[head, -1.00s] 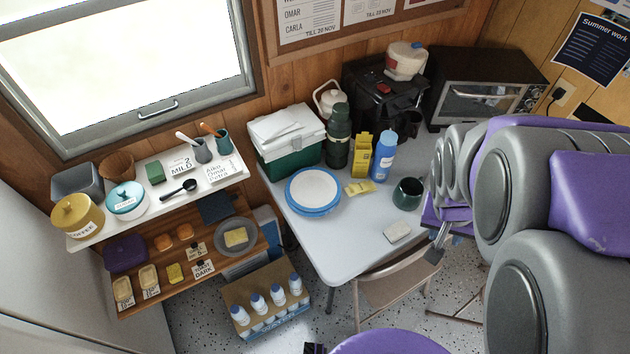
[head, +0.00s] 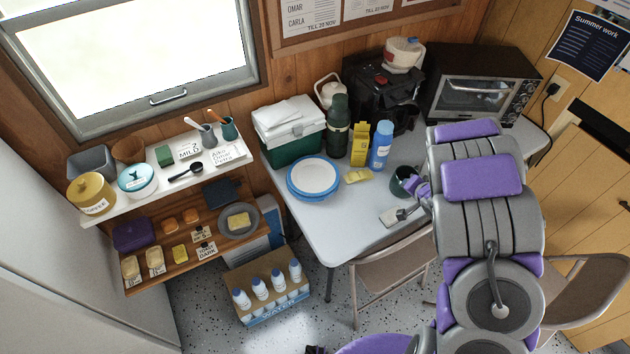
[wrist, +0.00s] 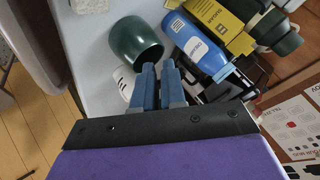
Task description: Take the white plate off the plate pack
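The plate pack (head: 291,190) is a round stack with a blue rim on the grey table, left of centre in the head view. The white plate (head: 314,176) lies flat on top of it. My gripper (head: 402,214) is over the right part of the table, well right of the pack and close to the dark green mug (head: 399,187). In the wrist view my gripper (wrist: 158,68) shows its two blue-grey fingers close together with nothing between them. The plate and the pack are not in the wrist view.
Behind the pack stand a green-and-white cool box (head: 290,148), a dark green flask (head: 337,128), a yellow box (head: 359,143) and a blue bottle (head: 380,148). A yellow packet (head: 357,176) lies right of the pack.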

